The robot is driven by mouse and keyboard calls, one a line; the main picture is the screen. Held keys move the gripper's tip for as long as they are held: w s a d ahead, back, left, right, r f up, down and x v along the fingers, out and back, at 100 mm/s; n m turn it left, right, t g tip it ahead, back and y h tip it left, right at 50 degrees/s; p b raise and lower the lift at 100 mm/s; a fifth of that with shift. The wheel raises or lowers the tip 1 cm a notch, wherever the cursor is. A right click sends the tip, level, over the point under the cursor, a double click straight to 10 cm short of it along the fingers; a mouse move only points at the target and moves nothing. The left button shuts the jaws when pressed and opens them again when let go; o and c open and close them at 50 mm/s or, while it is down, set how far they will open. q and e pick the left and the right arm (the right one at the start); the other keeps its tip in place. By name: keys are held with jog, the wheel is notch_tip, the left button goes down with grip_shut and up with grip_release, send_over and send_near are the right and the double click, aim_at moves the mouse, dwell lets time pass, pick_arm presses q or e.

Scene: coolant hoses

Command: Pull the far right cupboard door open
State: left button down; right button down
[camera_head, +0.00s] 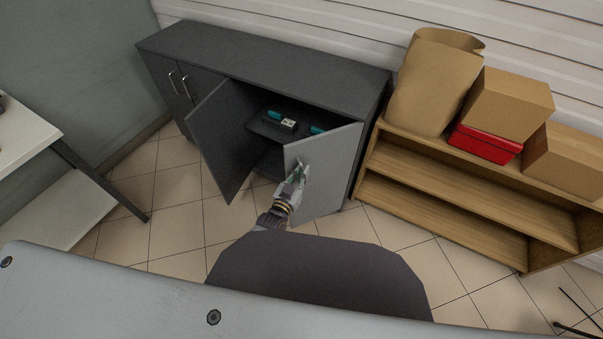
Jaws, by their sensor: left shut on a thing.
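The dark grey cupboard (270,62) stands against the back wall. Its far right door (330,165) is partly open, with its free left edge swung out towards me and its right edge at the cupboard's right side. My left gripper (298,176) is at the door's outer face near that free edge, shut on the door handle. The handle itself is mostly hidden by the fingers. My right gripper is not in view.
The neighbouring door (224,138) stands open to the left. Teal-and-white items (287,123) sit on the shelf inside. A wooden shelf unit (450,205) with boxes is close on the right. A table (22,140) stands at left; tiled floor lies between.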

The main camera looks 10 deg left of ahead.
pick_arm(q)
jog(key=c, duration=1.5)
grip_release()
jog(key=shift+o, duration=0.2)
jog(key=shift+s, duration=0.1)
jog(key=v, duration=1.1)
jog(key=shift+s, duration=0.4)
jog(key=shift+a, duration=0.1)
